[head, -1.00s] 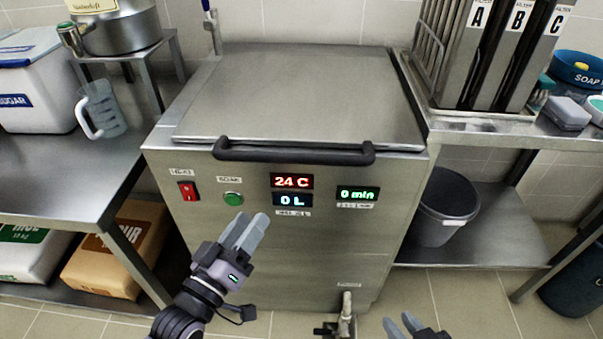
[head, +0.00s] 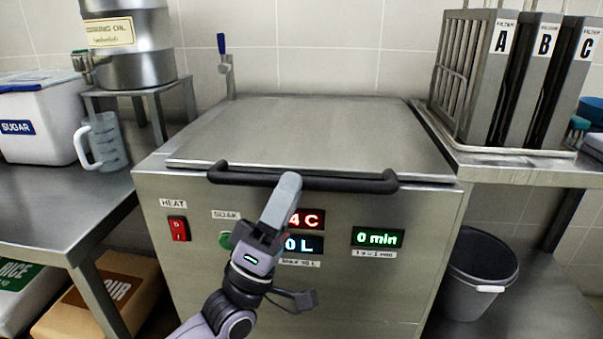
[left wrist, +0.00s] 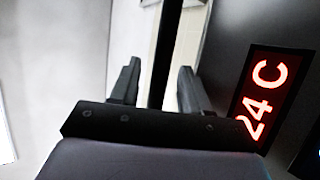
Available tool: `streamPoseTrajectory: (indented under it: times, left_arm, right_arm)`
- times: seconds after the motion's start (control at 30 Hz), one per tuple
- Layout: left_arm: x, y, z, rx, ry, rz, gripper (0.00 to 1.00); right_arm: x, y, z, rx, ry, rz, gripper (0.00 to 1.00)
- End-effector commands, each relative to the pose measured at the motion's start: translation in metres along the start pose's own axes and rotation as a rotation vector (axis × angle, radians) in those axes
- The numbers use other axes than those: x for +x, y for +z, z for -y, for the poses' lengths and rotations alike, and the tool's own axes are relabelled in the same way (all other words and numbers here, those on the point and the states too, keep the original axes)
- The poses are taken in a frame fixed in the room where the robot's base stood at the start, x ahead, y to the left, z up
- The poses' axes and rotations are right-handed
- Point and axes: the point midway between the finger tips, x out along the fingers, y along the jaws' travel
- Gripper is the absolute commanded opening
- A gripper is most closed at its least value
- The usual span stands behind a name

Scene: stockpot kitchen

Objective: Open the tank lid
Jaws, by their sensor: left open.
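The tank lid (head: 310,130) is a flat steel plate lying shut on the steel tank (head: 390,285). Its black bar handle (head: 345,184) runs along the front edge. My left gripper (head: 288,184) is open and empty at the handle's middle, its fingers overlapping the handle in the head view. In the left wrist view, a dark bar that looks like the handle (left wrist: 166,50) passes between the two open fingers (left wrist: 158,85). I cannot tell whether they touch it. My right gripper is out of view.
The tank front has a red heat switch (head: 178,229), a temperature display partly hidden by my gripper, and a time display (head: 377,237). Filters (head: 480,80) stand at the right. A jug (head: 103,142) and sugar bin (head: 40,125) stand at the left. A bucket (head: 478,280) is at lower right.

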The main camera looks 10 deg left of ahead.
Motion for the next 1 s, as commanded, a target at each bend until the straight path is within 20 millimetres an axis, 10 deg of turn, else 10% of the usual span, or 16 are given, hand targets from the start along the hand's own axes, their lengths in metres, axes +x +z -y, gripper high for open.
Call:
streamPoseTrajectory:
  times: [0.57,0.73,1.0]
  left_arm:
    - [0.037,0.0,0.001,0.002,-0.002,0.001,0.46]
    - [0.037,0.0,0.001,0.002,-0.002,0.001,0.0]
    - [0.039,-0.001,-0.001,0.001,-0.006,0.001,0.0]
  right_arm:
    - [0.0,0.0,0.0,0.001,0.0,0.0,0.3]
    - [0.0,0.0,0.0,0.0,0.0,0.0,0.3]
    - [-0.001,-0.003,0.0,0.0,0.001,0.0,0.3]
